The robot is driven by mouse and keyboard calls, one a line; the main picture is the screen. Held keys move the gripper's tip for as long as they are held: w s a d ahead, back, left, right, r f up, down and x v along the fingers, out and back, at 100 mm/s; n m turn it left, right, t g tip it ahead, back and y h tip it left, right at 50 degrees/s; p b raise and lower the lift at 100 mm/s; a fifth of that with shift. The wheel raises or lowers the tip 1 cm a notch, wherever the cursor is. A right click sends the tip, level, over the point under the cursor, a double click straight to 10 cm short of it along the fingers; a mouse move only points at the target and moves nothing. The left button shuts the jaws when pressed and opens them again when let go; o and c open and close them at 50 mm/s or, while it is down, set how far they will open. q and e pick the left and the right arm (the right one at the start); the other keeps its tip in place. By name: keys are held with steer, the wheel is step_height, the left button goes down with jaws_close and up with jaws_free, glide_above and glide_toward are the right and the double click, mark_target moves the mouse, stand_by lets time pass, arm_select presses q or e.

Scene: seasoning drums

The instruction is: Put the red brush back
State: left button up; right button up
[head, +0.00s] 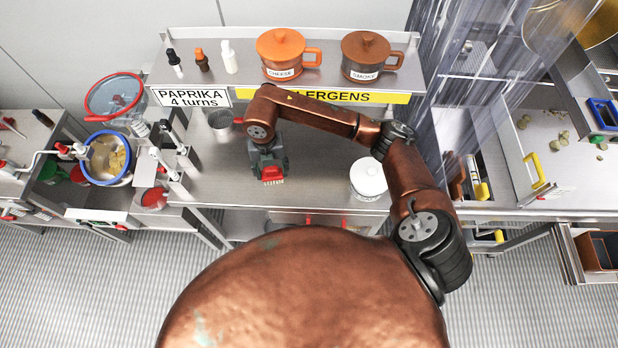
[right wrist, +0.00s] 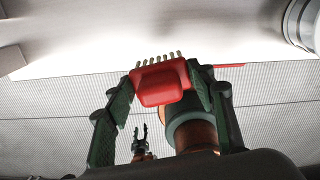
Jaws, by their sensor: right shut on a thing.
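The red brush (head: 273,173) is a small red block with pale bristles. My right gripper (head: 269,161) is shut on it above the middle of the steel table (head: 320,165). In the right wrist view the brush (right wrist: 160,83) sits between the two green-padded fingers of my right gripper (right wrist: 160,90), bristles toward the top of the picture. My left gripper (right wrist: 140,135) shows small and low in that view, its dark fingers apart and empty. It does not show in the head view.
A white lidded pot (head: 368,180) stands on the table to the right, a grey cup (head: 222,123) to the left. The rear shelf holds an orange pot (head: 281,52), a brown pot (head: 369,54) and small bottles. A blue-rimmed bowl (head: 107,158) is farther left.

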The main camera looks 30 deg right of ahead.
steer(key=shift+w+r+m, duration=0.35)
steer(key=shift+w+m, duration=0.05)
steer(key=shift+m, duration=0.5)
steer(key=shift+d+f, duration=0.15)
steer(key=shift+d, duration=0.1)
steer(key=s+d+f+p, duration=0.1)
steer(key=d+f, duration=0.2)
steer(key=d, duration=0.1)
steer(key=s+d+f+p, duration=0.1)
steer(key=d+f+p, duration=0.1)
steer(key=d+f, duration=0.1)
steer(key=s+d+f+p, duration=0.1)
steer(key=d+f, duration=0.2)
steer(key=d, duration=0.2)
steer(key=shift+s+d+f, duration=0.15)
steer(key=shift+s+d, duration=0.1)
step_height(320, 180, down, 3)
steer(key=shift+d+f+p, duration=0.1)
steer(key=shift+d+p, duration=0.05)
steer(key=shift+p, duration=0.85)
steer(key=shift+f, duration=0.25)
steer(key=o, duration=1)
arm_select(q)
steer(key=r, duration=0.6)
steer(key=shift+w, duration=0.35)
